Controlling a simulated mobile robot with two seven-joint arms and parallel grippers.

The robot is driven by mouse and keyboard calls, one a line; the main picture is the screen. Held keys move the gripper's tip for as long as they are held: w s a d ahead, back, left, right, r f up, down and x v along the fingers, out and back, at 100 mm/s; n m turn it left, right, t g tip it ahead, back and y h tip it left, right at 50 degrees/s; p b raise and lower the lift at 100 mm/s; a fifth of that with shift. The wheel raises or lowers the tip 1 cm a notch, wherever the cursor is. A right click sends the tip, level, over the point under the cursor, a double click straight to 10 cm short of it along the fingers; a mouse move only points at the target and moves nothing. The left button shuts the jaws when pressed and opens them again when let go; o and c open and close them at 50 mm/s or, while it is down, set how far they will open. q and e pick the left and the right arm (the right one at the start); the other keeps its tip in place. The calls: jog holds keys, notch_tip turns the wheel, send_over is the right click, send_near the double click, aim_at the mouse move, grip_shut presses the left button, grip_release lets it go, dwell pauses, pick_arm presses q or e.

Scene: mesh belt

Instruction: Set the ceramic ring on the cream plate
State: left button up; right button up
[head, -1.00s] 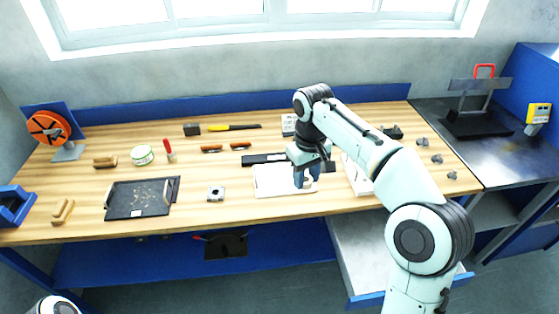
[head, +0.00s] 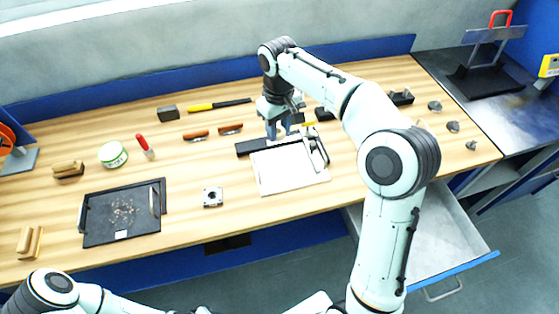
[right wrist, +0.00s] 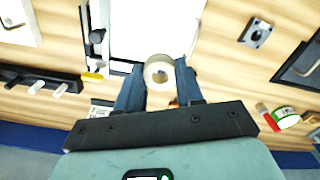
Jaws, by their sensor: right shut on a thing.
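My right gripper (head: 280,130) is shut on the ceramic ring (right wrist: 158,73), a small cream-coloured ring held between the fingertips in the right wrist view. The ring is too small and covered to make out in the head view. The cream plate (head: 290,175), a pale, nearly white square, lies on the bench. My right gripper is at the plate's back edge, and the ring overlaps the plate's edge (right wrist: 152,35) in the right wrist view. I cannot tell how high the ring is above it. My left arm shows at the bottom left; its gripper is out of view.
A small square metal block (head: 212,197) and a black tray (head: 122,213) lie to the left.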

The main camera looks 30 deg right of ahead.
jog(key=b, duration=0.1)
send_over(279, 168)
notch_tip(279, 168, down, 8)
pick_arm(q)
jog(key=shift+s+f+b, duration=0.4)
jog(key=shift+s+f, duration=0.85)
jog(key=shift+f, duration=0.3)
pick_arm(e)
jog(key=shift+f, duration=3.4)
jog(key=shift+a+f, duration=0.1)
jog(key=shift+f, duration=0.05)
jog(key=o, duration=1)
pick_arm(q)
jog(key=shift+w+r+p, duration=0.9)
jog(key=shift+w+r, duration=0.05)
jog(key=shift+r, duration=0.2)
pick_arm(e)
notch_tip(279, 168, up, 12)
jog(key=shift+r, duration=0.15)
